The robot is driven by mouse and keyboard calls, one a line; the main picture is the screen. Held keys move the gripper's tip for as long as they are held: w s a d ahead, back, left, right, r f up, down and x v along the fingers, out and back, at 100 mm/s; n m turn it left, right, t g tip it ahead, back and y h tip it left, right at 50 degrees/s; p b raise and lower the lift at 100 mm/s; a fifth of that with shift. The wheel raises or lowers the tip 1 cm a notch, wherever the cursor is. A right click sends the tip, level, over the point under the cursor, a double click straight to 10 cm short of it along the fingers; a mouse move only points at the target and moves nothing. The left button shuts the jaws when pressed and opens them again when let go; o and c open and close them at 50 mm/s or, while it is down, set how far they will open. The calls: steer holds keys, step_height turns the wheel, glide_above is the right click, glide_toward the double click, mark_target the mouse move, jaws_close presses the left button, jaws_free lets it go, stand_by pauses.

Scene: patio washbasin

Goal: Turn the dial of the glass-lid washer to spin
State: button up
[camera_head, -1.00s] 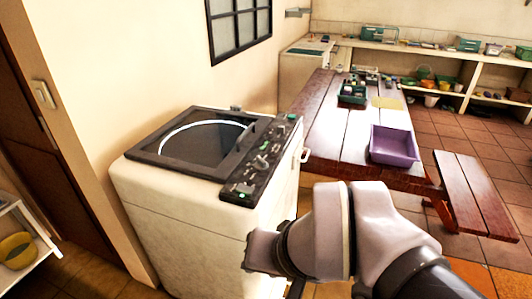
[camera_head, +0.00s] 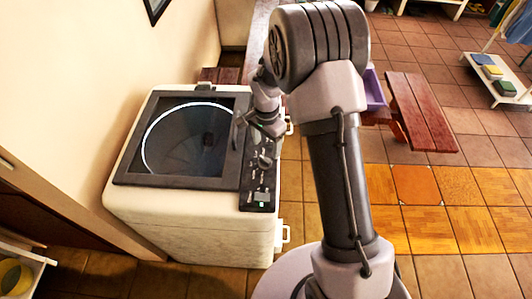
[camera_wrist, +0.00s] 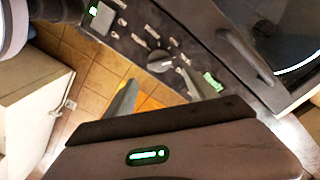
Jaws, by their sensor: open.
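The glass-lid washer (camera_head: 190,225) stands at the left in the head view, its round glass lid (camera_head: 190,140) closed. A dark control panel (camera_head: 258,185) runs along the right side of its top. The dial (camera_wrist: 160,63) is a dark round knob with a light pointer bar, among small switches in the wrist view. It also shows small in the head view (camera_head: 265,161). My gripper (camera_wrist: 158,80) is open and empty, its two fingers apart, and the dial appears between and just beyond the fingertips. In the head view my gripper (camera_head: 260,136) is over the panel. The dial's labels are too small to read.
A wooden bench (camera_head: 420,112) and a purple bin (camera_head: 375,92) stand beyond my arm. A white shelf with a yellow bowl (camera_head: 14,277) is at the lower left. A wall borders the washer on the left. Tiled floor is open at the right.

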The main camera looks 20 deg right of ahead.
mark_target(266, 156)
step_height(266, 156, down, 7)
steer(key=shift+r, duration=0.2)
steer(key=shift+c, duration=0.3)
steer(key=c, duration=1.3)
steer(key=n+b, duration=0.2)
steer(key=n, duration=0.1)
steer(key=shift+w+a+n, duration=0.1)
steer(key=shift+w+n, duration=0.05)
steer(key=shift+n, duration=0.25)
steer(key=shift+a+n+b, duration=0.1)
steer(key=shift+n+b, duration=0.4)
steer(key=shift+n, duration=1.4)
